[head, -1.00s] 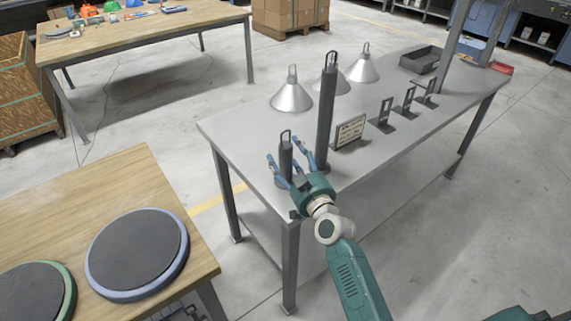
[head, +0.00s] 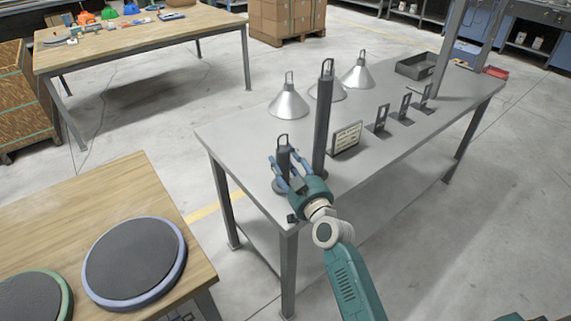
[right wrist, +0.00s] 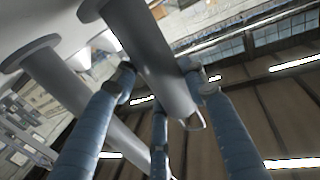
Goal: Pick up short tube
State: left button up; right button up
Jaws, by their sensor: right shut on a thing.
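The short tube (head: 283,158) is a dark grey cylinder with a wire loop on top. It is upright near the front left corner of the grey table (head: 235,138). My right gripper (head: 281,167) is shut on it, with blue fingers around its upper part; they hide some of it. My left gripper is not in view.
A tall tube (head: 323,125) stands close right of the short one; it also shows in the right wrist view (right wrist: 75,90). Cone hoods (head: 288,102), a sign (head: 346,138), slotted brackets (head: 381,118) and a dark tray (head: 416,66) stand farther along the table.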

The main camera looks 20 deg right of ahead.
notch_tip(320, 180, up, 18)
jog(key=shift+f+p, duration=0.1)
jog(key=shift+p, duration=0.9)
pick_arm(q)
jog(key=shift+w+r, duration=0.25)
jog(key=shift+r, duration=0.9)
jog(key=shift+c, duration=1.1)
pick_arm(e)
jog(key=s+a+f, duration=0.1)
jog(key=s+f, duration=0.3)
jog(key=s, duration=0.8)
jog(key=s+f+m+h, duration=0.1)
jog(key=s+f, duration=0.3)
jog(key=s, duration=0.8)
jog(key=shift+a+h, duration=0.3)
jog(key=shift+a, duration=0.05)
